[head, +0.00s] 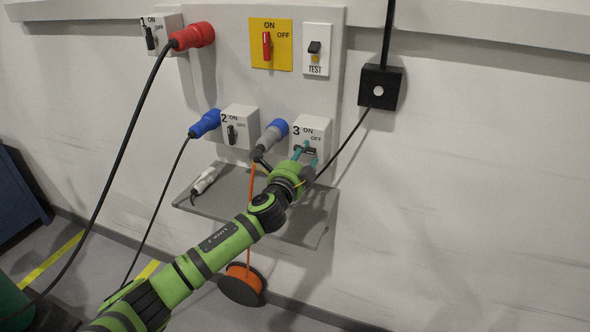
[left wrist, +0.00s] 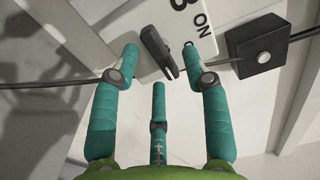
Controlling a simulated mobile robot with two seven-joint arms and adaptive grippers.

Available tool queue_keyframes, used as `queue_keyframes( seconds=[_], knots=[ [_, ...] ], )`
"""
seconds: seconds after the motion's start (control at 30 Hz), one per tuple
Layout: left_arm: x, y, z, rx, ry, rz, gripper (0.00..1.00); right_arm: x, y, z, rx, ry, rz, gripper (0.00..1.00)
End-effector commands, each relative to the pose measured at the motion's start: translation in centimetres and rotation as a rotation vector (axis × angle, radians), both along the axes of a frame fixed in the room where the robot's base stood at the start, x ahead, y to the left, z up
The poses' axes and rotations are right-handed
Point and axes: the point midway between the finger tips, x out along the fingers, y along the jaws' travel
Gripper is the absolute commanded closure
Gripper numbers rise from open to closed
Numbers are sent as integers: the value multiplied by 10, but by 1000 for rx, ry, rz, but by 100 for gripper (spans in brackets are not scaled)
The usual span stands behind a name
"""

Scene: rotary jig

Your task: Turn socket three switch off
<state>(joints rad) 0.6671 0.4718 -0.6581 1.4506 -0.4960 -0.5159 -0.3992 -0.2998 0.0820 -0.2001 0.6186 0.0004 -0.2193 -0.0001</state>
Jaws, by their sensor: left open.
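The socket three box (head: 312,128) is a white box marked 3, ON and OFF, at the lower right of the panel. My left gripper (head: 305,152) is in front of its switch and hides the lever there. In the left wrist view, the black switch lever (left wrist: 160,54) stands between the spread teal fingers of my left gripper (left wrist: 162,52). The fingers are open, and I cannot tell whether any touches the lever. The 3 and ON marks show beside it; OFF is hidden. I cannot tell the lever's setting. My right gripper is not in view.
A blue-grey plug (head: 270,138) is close left of my gripper. Socket two (head: 239,128) is further left. A grey shelf (head: 300,232) juts out below. A black box (head: 380,88) with a cable is at right. The wall at lower right is clear.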

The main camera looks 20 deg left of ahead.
Motion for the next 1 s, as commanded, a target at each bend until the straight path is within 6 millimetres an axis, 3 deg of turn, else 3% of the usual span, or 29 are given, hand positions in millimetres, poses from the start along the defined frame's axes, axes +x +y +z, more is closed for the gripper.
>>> queue_keyframes(
  seconds=[0.4,0.6,1.0],
  knots=[
    [-74,2,-1,1,1,-3,54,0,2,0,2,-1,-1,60],
    [-101,3,0,2,0,-2,54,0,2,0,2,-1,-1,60],
    [-111,4,1,2,-1,0,54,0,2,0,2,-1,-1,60]
  ],
)
